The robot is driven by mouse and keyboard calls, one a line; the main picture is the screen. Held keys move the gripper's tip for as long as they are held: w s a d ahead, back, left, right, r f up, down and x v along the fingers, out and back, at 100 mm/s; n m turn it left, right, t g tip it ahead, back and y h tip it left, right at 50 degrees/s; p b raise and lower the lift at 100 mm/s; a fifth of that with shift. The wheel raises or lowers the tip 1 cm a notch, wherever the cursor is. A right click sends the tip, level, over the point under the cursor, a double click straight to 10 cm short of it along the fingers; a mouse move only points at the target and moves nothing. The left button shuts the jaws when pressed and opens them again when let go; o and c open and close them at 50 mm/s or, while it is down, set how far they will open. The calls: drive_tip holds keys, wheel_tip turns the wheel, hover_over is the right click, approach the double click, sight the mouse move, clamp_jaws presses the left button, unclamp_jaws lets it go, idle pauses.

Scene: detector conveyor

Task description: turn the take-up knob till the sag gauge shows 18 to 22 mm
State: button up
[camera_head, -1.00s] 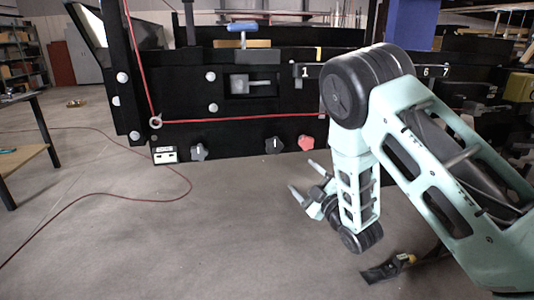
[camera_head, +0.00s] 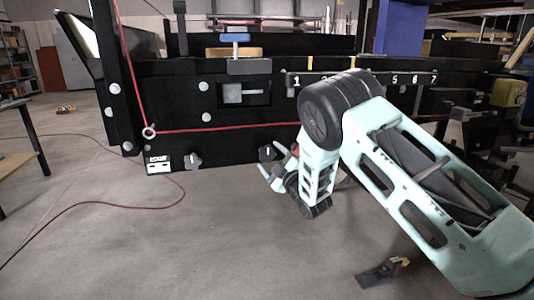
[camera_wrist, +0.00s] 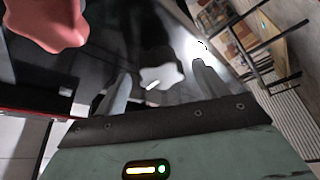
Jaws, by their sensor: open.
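A row of lobed knobs sits low on the black frame: a dark knob (camera_head: 193,161) at left, a second dark knob (camera_head: 267,153), and a red knob (camera_head: 295,148) partly hidden by my arm. A small white box (camera_head: 158,164), perhaps the sag gauge, is at the left; its reading is too small to tell. My gripper (camera_head: 269,163) is open near the second dark knob. In the wrist view a grey knob (camera_wrist: 160,75) with a white line shows between the open fingers (camera_wrist: 160,69); I cannot tell whether they reach around it. The red knob (camera_wrist: 48,22) is at upper left.
A red cord (camera_head: 215,129) runs along the frame to a ring. A blue-handled clamp (camera_head: 235,38) sits above, and a numbered strip (camera_head: 415,80) is at right. A yellow-and-black object (camera_head: 385,271) lies on the floor. The floor at left is mostly clear.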

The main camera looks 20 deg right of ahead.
drive_tip(key=shift+x, duration=1.4)
drive_tip(key=shift+c, duration=0.3)
drive_tip(key=c, duration=0.9)
drive_tip(key=shift+f+m+b, duration=0.1)
drive_tip(key=shift+m+b, duration=0.2)
